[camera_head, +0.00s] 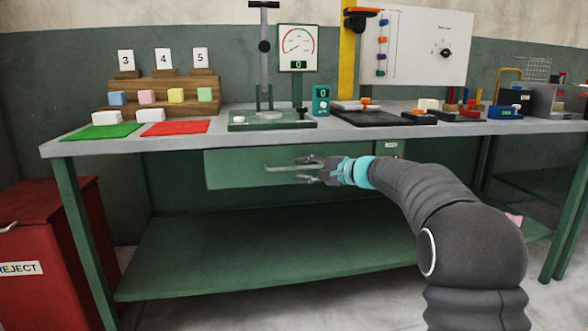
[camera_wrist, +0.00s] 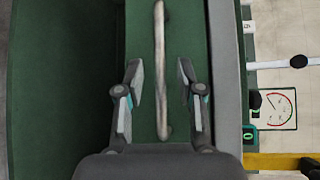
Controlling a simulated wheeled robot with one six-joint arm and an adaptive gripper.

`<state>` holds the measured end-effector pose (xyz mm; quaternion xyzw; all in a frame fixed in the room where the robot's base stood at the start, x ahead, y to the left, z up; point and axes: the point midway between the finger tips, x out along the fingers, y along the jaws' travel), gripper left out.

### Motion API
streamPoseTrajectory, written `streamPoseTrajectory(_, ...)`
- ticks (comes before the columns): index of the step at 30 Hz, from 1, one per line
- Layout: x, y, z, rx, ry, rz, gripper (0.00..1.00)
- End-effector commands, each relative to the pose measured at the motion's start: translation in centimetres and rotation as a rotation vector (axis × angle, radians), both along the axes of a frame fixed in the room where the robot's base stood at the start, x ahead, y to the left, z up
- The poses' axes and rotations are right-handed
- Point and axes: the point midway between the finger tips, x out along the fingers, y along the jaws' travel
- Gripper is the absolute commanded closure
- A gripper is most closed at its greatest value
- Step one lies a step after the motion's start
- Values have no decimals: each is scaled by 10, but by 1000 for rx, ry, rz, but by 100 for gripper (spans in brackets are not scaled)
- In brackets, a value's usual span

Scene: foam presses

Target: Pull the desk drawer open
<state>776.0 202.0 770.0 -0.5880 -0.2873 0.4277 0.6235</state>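The desk drawer (camera_head: 235,170) has a green front below the front edge of the worktop. It appears shut. Its handle (camera_head: 280,167) is a pale metal bar running lengthwise across the front. My gripper (camera_head: 308,169) reaches in from the right at the handle's right part. In the wrist view, the drawer front (camera_wrist: 188,35) is turned on its side and the handle (camera_wrist: 160,50) runs up the middle. My gripper (camera_wrist: 160,78) is open, with one finger on each side of the bar. Gaps show between both fingers and the bar.
The worktop (camera_head: 200,141) overhangs just above the gripper and carries presses, trays and foam blocks. A green lower shelf (camera_head: 240,255) lies below, mostly bare. A red reject bin (camera_head: 45,235) stands at the left. The space before the drawer is clear left of my arm.

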Motion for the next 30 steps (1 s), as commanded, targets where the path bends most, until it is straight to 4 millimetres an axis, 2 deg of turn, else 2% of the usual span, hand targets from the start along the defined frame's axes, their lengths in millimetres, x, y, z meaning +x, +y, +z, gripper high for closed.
streamPoseTrajectory(3,8,15,-3,0,0,1,63)
streamPoseTrajectory(7,13,25,-4,0,-1,0,63)
streamPoseTrajectory(19,16,30,-5,-1,-1,-1,63)
streamPoseTrajectory(23,16,30,-5,-1,-1,-1,95)
streamPoseTrajectory(24,16,30,-5,-1,-1,-1,100)
streamPoseTrajectory(30,16,30,-5,-1,-1,-1,100)
